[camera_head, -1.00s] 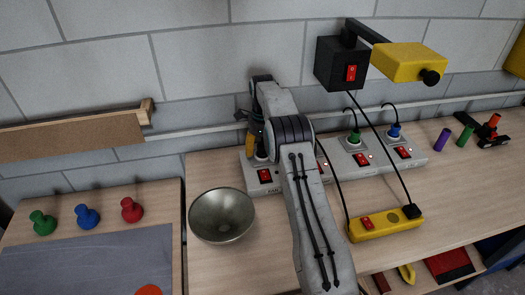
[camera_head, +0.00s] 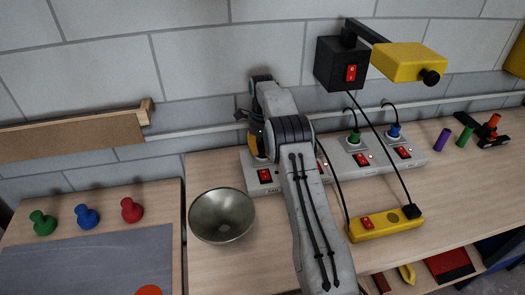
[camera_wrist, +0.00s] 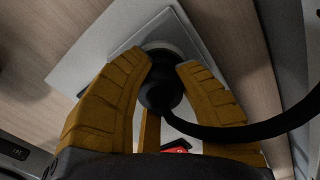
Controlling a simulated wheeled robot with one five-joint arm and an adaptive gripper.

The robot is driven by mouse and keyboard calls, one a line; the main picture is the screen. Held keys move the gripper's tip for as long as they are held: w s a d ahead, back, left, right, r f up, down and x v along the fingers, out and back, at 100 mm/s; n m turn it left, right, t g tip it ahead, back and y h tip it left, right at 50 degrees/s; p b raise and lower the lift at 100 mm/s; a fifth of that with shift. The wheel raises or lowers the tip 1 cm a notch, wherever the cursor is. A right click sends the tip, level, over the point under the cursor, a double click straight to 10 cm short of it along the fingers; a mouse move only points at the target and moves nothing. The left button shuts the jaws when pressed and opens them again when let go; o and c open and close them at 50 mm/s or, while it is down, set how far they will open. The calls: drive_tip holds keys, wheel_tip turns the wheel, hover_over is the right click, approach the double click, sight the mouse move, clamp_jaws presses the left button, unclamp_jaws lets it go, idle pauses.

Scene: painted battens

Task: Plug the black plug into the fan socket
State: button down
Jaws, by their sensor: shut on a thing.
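The black plug (camera_wrist: 160,90) sits between the yellow fingers of my gripper (camera_wrist: 163,64) in the wrist view, with its black cord curving off to the right. My gripper is shut on it. Just past the plug is a pale round socket on a square grey plate (camera_wrist: 90,62); whether the plug is in it or only close to it cannot be told. In the head view my gripper (camera_head: 256,144) is over the left end of the grey power strip (camera_head: 257,187), at the fan socket. My arm hides much of it, and the plug is not clear there.
A green plug (camera_head: 354,138) and a blue plug (camera_head: 394,131) stand in sockets farther right on the strip. A metal bowl (camera_head: 222,215) is in front of the strip. A yellow switch bar (camera_head: 386,227) and a yellow lamp (camera_head: 408,62) are at right.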

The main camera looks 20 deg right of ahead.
drive_tip(key=shift+r, duration=0.45)
drive_tip(key=r, duration=0.3)
drive_tip(key=shift+s+d+r, duration=0.15)
drive_tip(key=shift+d+r, duration=0.05)
drive_tip(key=shift+d, duration=0.1)
drive_tip(key=s+d+r+b, duration=0.2)
drive_tip(key=s+d+r, duration=0.4)
drive_tip(key=s+d, duration=0.1)
drive_tip(key=shift+d+r, duration=0.3)
drive_tip(key=shift+d, duration=0.45)
